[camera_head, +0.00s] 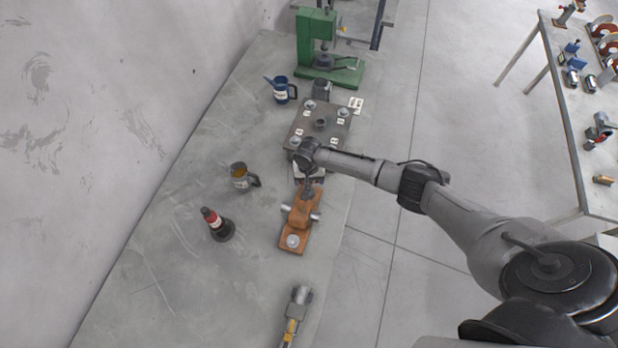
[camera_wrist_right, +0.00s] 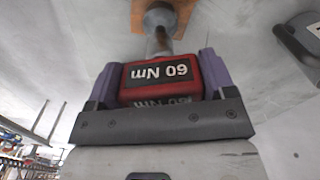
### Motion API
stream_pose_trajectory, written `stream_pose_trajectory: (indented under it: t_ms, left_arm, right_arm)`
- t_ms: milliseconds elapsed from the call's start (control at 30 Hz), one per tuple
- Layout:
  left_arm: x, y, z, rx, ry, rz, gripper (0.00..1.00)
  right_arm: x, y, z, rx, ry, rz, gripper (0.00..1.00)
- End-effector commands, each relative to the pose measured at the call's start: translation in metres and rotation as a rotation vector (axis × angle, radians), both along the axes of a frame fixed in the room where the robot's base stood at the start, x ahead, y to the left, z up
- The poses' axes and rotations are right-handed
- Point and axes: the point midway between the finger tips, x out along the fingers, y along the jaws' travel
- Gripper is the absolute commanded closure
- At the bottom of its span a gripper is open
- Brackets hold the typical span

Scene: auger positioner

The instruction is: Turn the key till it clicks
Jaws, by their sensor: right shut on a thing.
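The key shows in the right wrist view as a red handle (camera_wrist_right: 160,78) marked "60 Nm", with a grey metal shaft (camera_wrist_right: 158,28) running away from it. My right gripper (camera_wrist_right: 155,88) is shut on the handle, one purple finger on each side. The shaft leads toward an orange-brown surface at the top of that view. In the head view my right gripper (camera_head: 306,172) is over the far end of an orange-brown block fixture (camera_head: 300,212). My wrist hides most of the key there. Whether the shaft is fully seated cannot be told. My left gripper is not in view.
A square metal plate fixture (camera_head: 336,122) and a green press (camera_head: 318,50) stand behind. A blue jug (camera_head: 281,92), a brown cup (camera_head: 240,177) and a dark red-topped bottle (camera_head: 216,226) stand left. A grey-yellow tool (camera_head: 293,318) lies in front. The bench left of these is clear.

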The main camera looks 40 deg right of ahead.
Motion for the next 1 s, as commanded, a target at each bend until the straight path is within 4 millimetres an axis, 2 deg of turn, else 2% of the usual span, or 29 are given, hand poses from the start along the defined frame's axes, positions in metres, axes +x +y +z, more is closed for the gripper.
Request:
stream_pose_trajectory:
  t_ms: [333,1000]
  left_arm:
    - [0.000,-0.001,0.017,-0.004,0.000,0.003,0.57]
    - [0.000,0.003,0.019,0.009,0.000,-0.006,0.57]
  right_arm:
    - [0.000,0.001,0.002,0.002,0.001,-0.143,0.66]
    - [0.000,0.000,0.001,0.001,0.000,-0.184,0.66]
